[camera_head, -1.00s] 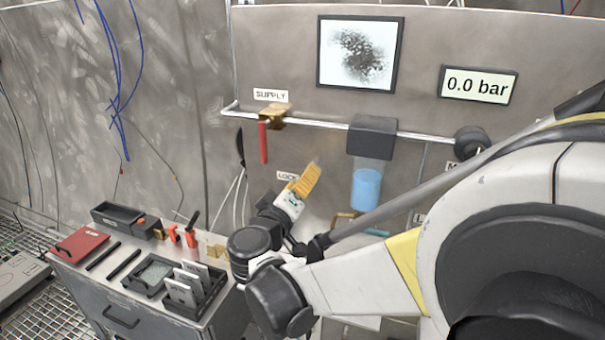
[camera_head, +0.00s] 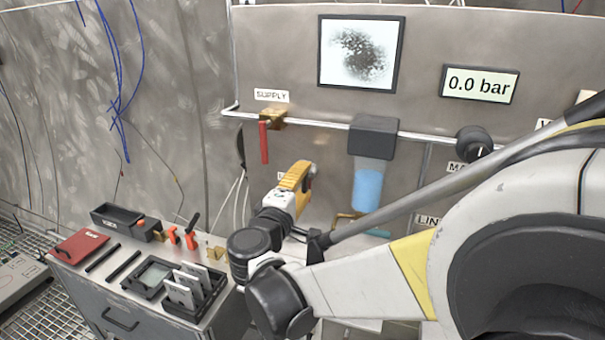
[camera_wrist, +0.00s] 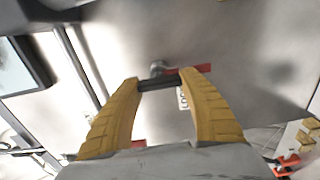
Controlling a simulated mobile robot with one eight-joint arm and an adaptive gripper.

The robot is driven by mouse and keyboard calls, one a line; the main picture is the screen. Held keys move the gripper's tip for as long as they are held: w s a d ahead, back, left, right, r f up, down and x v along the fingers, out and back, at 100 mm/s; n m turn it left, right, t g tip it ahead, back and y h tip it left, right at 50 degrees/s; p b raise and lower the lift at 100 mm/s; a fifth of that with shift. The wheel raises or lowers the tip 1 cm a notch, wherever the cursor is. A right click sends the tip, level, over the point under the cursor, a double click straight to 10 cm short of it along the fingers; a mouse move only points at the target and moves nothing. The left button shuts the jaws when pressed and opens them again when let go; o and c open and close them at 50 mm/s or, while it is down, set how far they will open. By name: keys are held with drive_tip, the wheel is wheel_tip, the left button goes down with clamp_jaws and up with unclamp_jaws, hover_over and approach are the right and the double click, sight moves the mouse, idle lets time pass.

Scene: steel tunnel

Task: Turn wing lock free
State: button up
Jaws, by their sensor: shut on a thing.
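My gripper (camera_wrist: 163,82) has two yellow ribbed fingers and reaches the steel panel. In the wrist view its fingertips are shut on the wing lock (camera_wrist: 158,84), a dark bar spanning the gap between them. A round grey knob (camera_wrist: 157,68) and a red strip (camera_wrist: 200,69) show just beyond the bar. In the head view my gripper (camera_head: 305,172) is at the panel below the supply valve, largely covering the lock and its label. A small grey piece shows at the fingertips there. The lock's exact angle is hard to tell.
A brass supply valve (camera_head: 273,118) with a red handle hangs on the pipe at upper left. A blue-filled filter bowl (camera_head: 367,188) is close right of my gripper. The gauge (camera_head: 479,84) reads 0.0 bar. A cabinet (camera_head: 125,315) with trays and tools stands at lower left.

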idle(0.5)
drive_tip(key=o, duration=1.2)
drive_tip(key=v, duration=1.2)
